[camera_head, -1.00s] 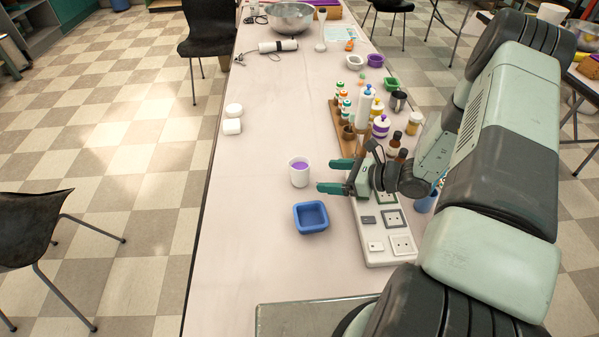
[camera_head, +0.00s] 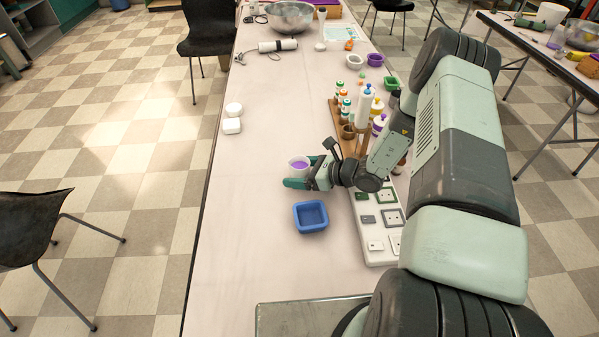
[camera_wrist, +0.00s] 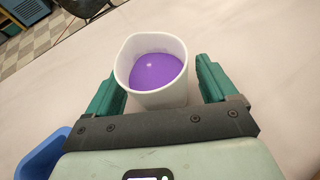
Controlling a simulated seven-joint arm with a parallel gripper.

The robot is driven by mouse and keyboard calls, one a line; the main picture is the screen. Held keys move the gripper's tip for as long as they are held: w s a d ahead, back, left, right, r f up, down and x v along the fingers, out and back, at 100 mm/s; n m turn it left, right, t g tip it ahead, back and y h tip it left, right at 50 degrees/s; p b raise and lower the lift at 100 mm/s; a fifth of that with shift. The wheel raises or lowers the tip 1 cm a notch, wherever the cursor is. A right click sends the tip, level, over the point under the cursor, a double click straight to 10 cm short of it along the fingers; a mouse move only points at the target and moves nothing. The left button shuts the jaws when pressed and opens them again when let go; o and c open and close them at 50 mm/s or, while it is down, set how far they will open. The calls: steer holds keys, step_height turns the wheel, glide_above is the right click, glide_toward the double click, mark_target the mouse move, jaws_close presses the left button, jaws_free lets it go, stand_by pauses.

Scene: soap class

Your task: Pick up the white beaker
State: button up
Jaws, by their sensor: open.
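The white beaker (camera_head: 299,163) with purple liquid stands upright on the table, left of the middle of the head view. In the wrist view the beaker (camera_wrist: 150,96) sits between the two green fingers of my gripper (camera_wrist: 160,88). The fingers are open, one on each side, with a small gap visible at the right. In the head view my gripper (camera_head: 303,172) is around the beaker, low over the table, and hides its lower part.
A blue square dish (camera_head: 311,216) lies just in front of the beaker. Two white pieces (camera_head: 232,125) lie near the left edge. The table's left middle is clear.

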steer(key=c, duration=1.1)
steer(key=shift+r, duration=0.2)
steer(key=shift+c, duration=0.2)
